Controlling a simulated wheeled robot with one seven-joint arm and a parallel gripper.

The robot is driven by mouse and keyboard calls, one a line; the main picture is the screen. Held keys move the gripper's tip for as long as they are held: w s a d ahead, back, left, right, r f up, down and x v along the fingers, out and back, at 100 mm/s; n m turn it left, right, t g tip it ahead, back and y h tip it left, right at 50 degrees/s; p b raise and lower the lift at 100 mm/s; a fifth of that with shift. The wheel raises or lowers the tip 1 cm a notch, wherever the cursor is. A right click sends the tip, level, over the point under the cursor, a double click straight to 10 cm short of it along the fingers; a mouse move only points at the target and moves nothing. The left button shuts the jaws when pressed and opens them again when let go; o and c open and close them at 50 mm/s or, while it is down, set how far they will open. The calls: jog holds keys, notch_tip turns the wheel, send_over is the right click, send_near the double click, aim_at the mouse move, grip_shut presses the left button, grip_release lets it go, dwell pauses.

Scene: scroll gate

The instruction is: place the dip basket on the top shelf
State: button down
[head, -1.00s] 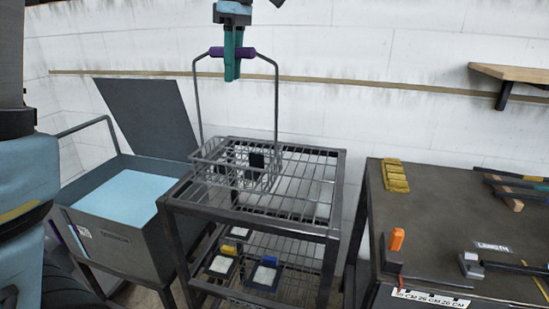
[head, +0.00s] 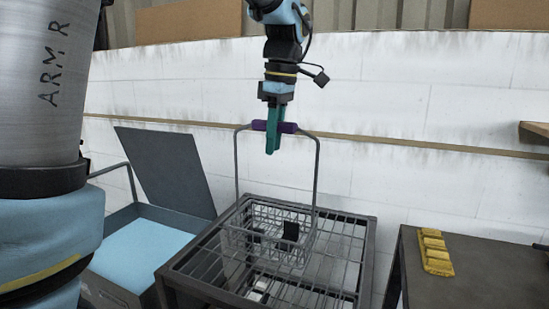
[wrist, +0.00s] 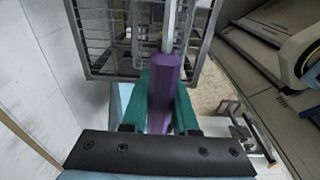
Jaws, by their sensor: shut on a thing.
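The dip basket (head: 268,238) is a grey wire basket with a tall hoop handle and a purple grip (head: 287,127). It is upright over the wire top shelf (head: 340,245) of a dark rack, toward the shelf's back left. I cannot tell whether its bottom touches the shelf. A black piece (head: 290,231) is inside it. My gripper (head: 272,148), with teal fingers, is shut on the purple grip above the basket. In the wrist view the teal fingers (wrist: 160,100) lie either side of the purple grip (wrist: 163,85).
An open grey tank (head: 130,285) with pale blue liquid and a raised lid (head: 168,170) stands left of the rack. A dark bench (head: 465,275) with a yellow block (head: 435,252) stands to the right. A white wall is close behind.

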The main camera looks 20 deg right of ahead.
jog(key=shift+f+p, duration=0.4)
jog(key=shift+f, duration=1.5)
jog(key=c, duration=0.7)
grip_release()
jog(key=r, duration=0.4)
jog(key=r+b, duration=0.1)
jog(key=r, duration=0.3)
jog(key=s+d+r+b, duration=0.1)
jog(key=r, duration=0.3)
jog(key=shift+f, duration=0.1)
